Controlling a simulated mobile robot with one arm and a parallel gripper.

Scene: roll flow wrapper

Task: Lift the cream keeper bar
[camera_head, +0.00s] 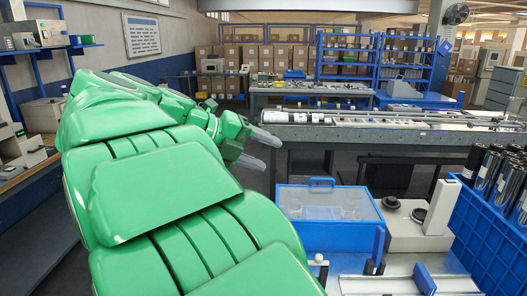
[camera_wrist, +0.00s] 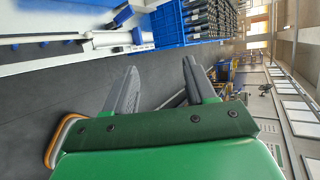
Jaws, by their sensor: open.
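I cannot single out the cream keeper bar for certain in either view. A cream upright block (camera_head: 441,207) stands on a pale unit at the right of the head view, and a small cream knob (camera_head: 318,259) shows near the bottom. My gripper (camera_head: 271,152) is in mid-air before the long grey bench, well away from both. In the wrist view my gripper (camera_wrist: 160,66) has its two grey fingers apart with nothing between them. My green arm covers the left and centre of the head view.
A clear-lidded blue box (camera_head: 328,204) stands in front, left of the pale unit. A blue crate of dark rolls (camera_head: 490,235) is at the right edge. The grey bench (camera_head: 380,135) crosses behind, with a white roll (camera_head: 284,117) on it. Open floor lies beneath my gripper.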

